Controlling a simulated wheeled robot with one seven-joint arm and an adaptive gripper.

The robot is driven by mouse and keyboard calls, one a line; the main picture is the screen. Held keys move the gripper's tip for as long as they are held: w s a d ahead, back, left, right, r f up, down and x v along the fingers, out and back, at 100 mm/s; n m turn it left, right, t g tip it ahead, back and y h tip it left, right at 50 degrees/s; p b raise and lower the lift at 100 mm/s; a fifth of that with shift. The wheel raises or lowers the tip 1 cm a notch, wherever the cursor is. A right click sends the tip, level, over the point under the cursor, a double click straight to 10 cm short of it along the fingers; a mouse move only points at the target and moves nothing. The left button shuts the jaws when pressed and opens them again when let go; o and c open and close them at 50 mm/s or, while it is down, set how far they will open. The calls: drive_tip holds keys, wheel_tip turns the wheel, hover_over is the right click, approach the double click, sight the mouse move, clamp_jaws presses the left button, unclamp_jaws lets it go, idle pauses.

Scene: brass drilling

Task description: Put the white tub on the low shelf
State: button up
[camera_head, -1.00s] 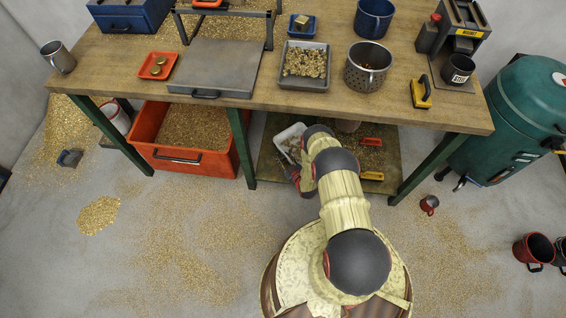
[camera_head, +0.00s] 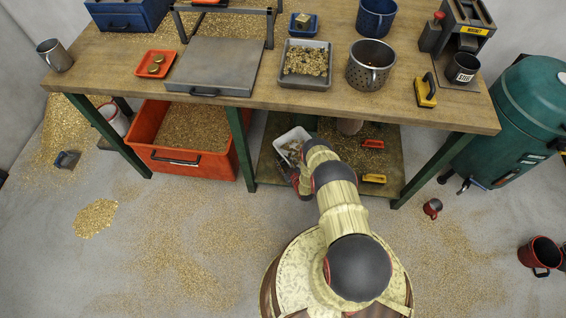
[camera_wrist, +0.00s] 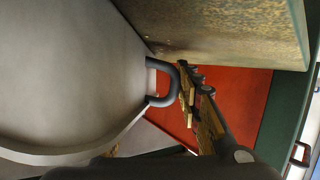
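The white tub (camera_head: 296,138) is at the left part of the low shelf (camera_head: 268,172), under the workbench. It has some darker material inside, and my arm partly covers it. I cannot tell whether it rests on the shelf or is held just above it. In the wrist view the tub (camera_wrist: 70,75) fills the left side very close, with its dark handle (camera_wrist: 165,82) towards the middle. My gripper (camera_wrist: 198,108) has its fingers right beside this handle. Only one side of it shows clearly, so its closure and any hold are hidden. In the head view my gripper (camera_head: 299,180) is low at the shelf's front left.
An orange-red crate (camera_head: 180,158) of shavings stands left of the shelf, beyond a green table leg (camera_head: 241,150). A red-handled brush (camera_head: 373,144) and a yellow-handled one (camera_head: 374,178) lie on the shelf's right part. The workbench top (camera_head: 120,75) overhangs the shelf.

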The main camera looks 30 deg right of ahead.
drive_tip(key=o, duration=0.6)
drive_tip(key=shift+c, duration=0.2)
drive_tip(key=shift+s, duration=0.1)
drive_tip(key=shift+r, duration=0.1)
drive_tip(key=p+v, duration=0.4)
drive_tip(key=v, duration=0.6)
drive_tip(key=shift+s+r, duration=0.1)
drive_tip(key=shift+r, duration=0.1)
drive_tip(key=shift+p+v, duration=0.35)
drive_tip(key=shift+v, duration=0.45)
drive_tip(key=shift+f, duration=0.1)
